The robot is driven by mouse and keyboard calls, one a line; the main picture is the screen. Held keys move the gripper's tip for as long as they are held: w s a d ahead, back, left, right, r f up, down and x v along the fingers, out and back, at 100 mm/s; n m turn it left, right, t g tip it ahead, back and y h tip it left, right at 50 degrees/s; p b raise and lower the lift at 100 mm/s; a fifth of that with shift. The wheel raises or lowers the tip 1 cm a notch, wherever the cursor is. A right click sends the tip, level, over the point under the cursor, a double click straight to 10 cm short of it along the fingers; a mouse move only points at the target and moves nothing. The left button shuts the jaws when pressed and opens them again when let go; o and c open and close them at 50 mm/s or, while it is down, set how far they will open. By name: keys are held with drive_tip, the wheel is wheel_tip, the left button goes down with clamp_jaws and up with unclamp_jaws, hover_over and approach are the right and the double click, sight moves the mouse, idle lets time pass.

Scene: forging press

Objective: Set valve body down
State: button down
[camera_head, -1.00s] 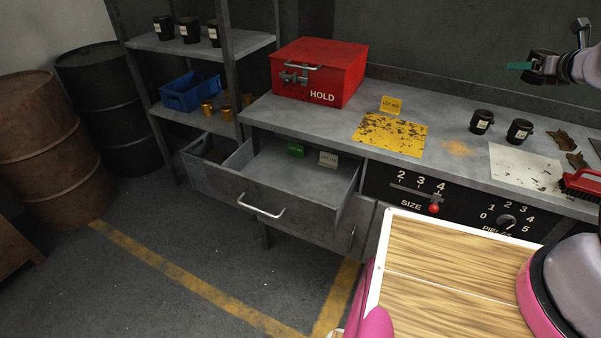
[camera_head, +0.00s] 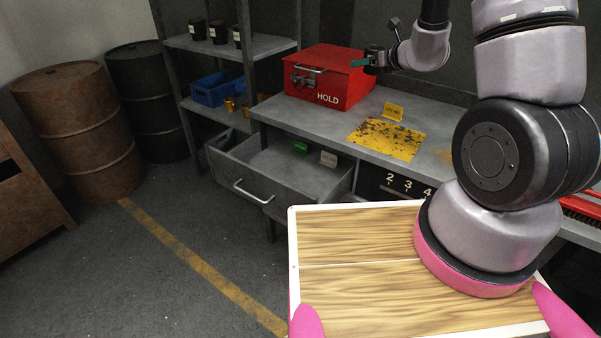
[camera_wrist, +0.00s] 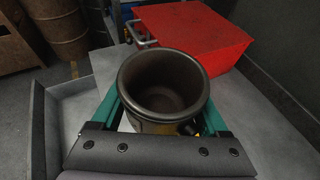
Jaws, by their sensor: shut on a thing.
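The valve body is a dark, round, hollow piece with a thick rim; in the wrist view it (camera_wrist: 165,88) sits upright between my green fingers, its open mouth towards the camera. My gripper (camera_head: 370,62) is shut on it. In the head view the gripper is in front of the red HOLD box's right side, above bench height; the valve body is small and dark there. The valve body's underside is hidden.
The red HOLD box (camera_head: 328,76) stands on the grey bench (camera_head: 440,108). An open drawer (camera_head: 285,176) juts out below with green and pale tags. Shelves with black cups stand left.

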drive_tip(key=a+f+n+g+y, duration=0.1)
drive_tip(key=a+f, duration=0.4)
drive_tip(key=a+f+n+g+y, duration=0.1)
drive_tip(key=a+f+n, duration=0.1)
drive_tip(key=a+f, duration=0.3)
drive_tip(key=w+a+f+n+g+y, duration=0.1)
drive_tip(key=a+f+y, duration=0.1)
drive_tip(key=a+f, duration=0.3)
drive_tip(key=shift+a+f, duration=0.15)
drive_tip(key=shift+a, duration=0.15)
drive_tip(key=s+a+f+n+g+y, duration=0.1)
drive_tip(key=s+a+f+n, duration=0.1)
drive_tip(key=a+f, duration=0.45)
drive_tip(key=s+a+f+n+g+y, duration=0.1)
drive_tip(key=s+a+f+g, duration=0.15)
drive_tip(key=a+f, duration=0.4)
drive_tip(key=shift+t, duration=0.45)
drive_tip(key=shift+s+a+f, duration=0.1)
drive_tip(key=shift+a+f, duration=0.1)
drive_tip(key=shift+f, duration=1.3)
drive_tip(key=shift+s+a+f, duration=0.1)
drive_tip(key=shift+a+f, duration=0.1)
drive_tip(key=shift+f, duration=1.35)
drive_tip(key=shift+s+a+f, duration=0.1)
drive_tip(key=shift+a+f, duration=0.1)
drive_tip(key=shift+f, duration=1.3)
drive_tip(key=shift+f, duration=0.55)
